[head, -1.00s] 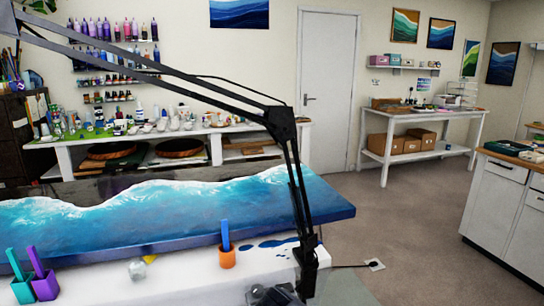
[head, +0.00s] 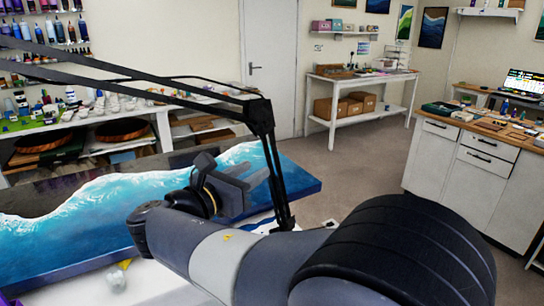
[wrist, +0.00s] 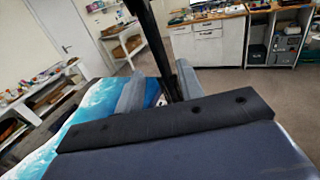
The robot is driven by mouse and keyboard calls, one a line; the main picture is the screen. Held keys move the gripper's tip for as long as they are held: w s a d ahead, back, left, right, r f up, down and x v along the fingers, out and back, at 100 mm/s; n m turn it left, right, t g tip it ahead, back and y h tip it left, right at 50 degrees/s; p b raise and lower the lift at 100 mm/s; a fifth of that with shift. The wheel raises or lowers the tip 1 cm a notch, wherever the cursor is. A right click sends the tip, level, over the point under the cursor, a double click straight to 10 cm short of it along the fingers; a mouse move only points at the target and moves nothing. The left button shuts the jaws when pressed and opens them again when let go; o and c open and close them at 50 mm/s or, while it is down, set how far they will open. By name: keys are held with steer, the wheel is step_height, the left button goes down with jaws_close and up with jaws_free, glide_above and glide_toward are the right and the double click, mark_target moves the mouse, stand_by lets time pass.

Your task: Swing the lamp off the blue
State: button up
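The black lamp stand shows in the head view (head: 277,180), with its lower arm upright at the panel's right part and its long boom (head: 110,70) reaching left over the blue. The lamp's head is out of view. The blue resin panel (head: 85,225) has white wave lines and lies flat on the white table. My gripper (head: 258,178) is open, just left of the lower arm. In the wrist view the dark lower arm (wrist: 158,45) shows in the gap between my fingers. I cannot tell whether either finger touches it.
Shelves with bottles and a white bench (head: 160,125) stand behind. A white side table (head: 365,110) and a white cabinet (head: 470,175) stand at the right. The floor (head: 330,175) between is clear.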

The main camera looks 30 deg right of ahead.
mark_target(267, 162)
steer(key=x, duration=0.8)
steer(key=shift+d+p, duration=0.15)
steer(key=shift+p, duration=0.2)
jaws_close()
